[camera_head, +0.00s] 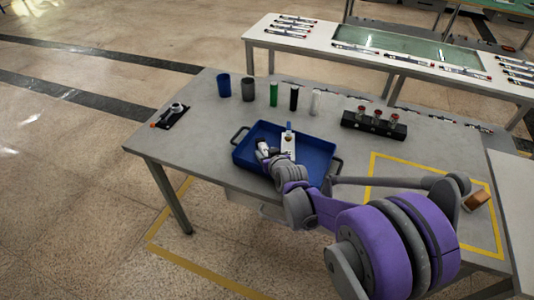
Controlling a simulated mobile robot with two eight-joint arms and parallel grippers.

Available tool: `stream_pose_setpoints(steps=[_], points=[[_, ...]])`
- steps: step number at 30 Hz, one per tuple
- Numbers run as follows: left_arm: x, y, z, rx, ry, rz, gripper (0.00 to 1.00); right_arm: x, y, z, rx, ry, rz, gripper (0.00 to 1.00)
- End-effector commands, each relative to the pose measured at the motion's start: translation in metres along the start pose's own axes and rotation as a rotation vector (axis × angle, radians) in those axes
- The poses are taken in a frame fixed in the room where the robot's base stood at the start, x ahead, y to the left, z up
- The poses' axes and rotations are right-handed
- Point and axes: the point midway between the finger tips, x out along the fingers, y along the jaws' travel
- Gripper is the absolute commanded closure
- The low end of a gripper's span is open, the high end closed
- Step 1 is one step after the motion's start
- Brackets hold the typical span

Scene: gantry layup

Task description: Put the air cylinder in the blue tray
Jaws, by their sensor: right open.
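The blue tray (320,155) sits on the near grey table, with dark handles at its left and right ends. A small pale piece with a blue top (288,143) is in the tray, just right of my right gripper. I cannot tell whether this piece is the air cylinder. My right gripper (263,147), on the purple and grey arm from the lower right, is over the tray's left part, open. It is small in the picture, and I cannot tell whether it touches anything. My left gripper is not in view.
Several upright cups and tubes (273,94) stand behind the tray. A black block with red-topped parts (374,125) is at the back right. A small device on a black pad (172,115) lies at the left. Slim rods lie on the back table (290,36).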

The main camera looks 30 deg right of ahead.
Motion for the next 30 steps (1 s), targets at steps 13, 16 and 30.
stream_pose_setpoints(steps=[13, 16, 30], points=[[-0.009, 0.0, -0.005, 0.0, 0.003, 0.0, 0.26, -0.06, 0.0, -0.003, 0.0, 0.0, 0.0, 0.45], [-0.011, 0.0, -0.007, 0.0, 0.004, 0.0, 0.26, -0.08, 0.0, -0.003, 0.001, 0.0, 0.0, 0.45], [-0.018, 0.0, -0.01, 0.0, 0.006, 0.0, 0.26, -0.133, -0.013, 0.006, -0.008, -0.047, -0.025, 0.45]])
